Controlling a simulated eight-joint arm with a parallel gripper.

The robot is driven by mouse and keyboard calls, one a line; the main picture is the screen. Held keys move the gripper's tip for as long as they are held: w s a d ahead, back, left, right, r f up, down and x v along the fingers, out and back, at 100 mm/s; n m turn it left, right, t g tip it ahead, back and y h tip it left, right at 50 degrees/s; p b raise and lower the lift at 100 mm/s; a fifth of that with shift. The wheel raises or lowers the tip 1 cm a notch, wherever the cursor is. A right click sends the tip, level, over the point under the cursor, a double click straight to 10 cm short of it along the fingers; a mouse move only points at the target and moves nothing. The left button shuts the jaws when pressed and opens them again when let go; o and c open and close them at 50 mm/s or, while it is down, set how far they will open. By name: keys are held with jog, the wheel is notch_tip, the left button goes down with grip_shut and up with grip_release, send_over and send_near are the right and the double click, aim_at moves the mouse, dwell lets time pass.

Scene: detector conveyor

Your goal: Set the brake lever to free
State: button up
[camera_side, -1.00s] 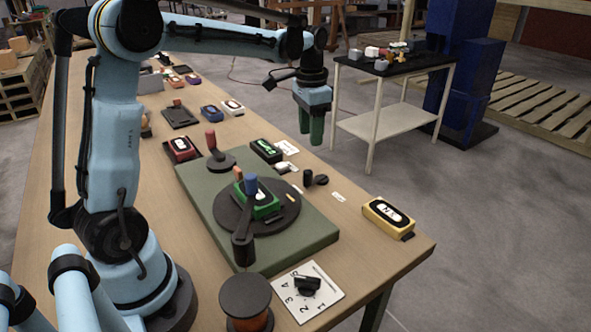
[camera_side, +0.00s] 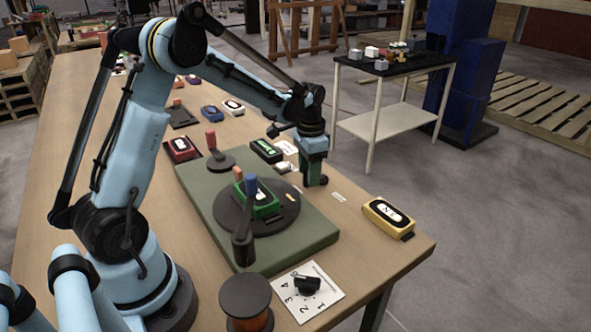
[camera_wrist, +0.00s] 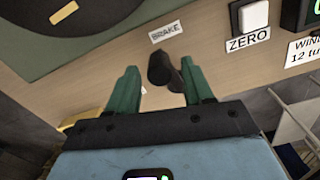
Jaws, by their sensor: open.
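The black brake lever (camera_wrist: 161,69) shows in the wrist view on the wooden table, just below a white label (camera_wrist: 166,32) reading BRAKE. My gripper (camera_wrist: 162,88) is open, with one green finger on each side of the lever in that picture. I cannot tell whether either finger touches it. In the side view my gripper (camera_side: 315,178) is low over the right edge of the table and hides most of the lever. Which setting the lever stands at cannot be read.
A white ZERO button (camera_wrist: 252,17) sits right of the lever. A yellow device (camera_side: 388,218) lies near the table's right corner.

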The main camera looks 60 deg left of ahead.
jog(key=shift+f, duration=0.35)
jog(key=shift+c, duration=0.5)
grip_shut()
jog(key=shift+w+d+n, duration=0.1)
jog(key=shift+d+n, duration=0.05)
jog(key=shift+n, duration=0.15)
jog(key=d+n, duration=0.1)
jog(key=n, duration=0.1)
jog(key=w+d+n, duration=0.1)
jog(key=n, duration=0.2)
jog(key=shift+w+d, duration=0.1)
jog(key=n, duration=0.2)
jog(key=w+d+n, duration=0.1)
jog(key=shift+w+n, duration=0.1)
jog(key=shift+n, duration=0.3)
jog(key=shift+w+d+n, duration=0.1)
jog(key=shift+w+n, duration=0.15)
jog(key=shift+n, duration=0.4)
jog(key=shift+w+d+n, duration=0.1)
jog(key=shift+w+n, duration=0.15)
jog(key=shift+n, duration=0.4)
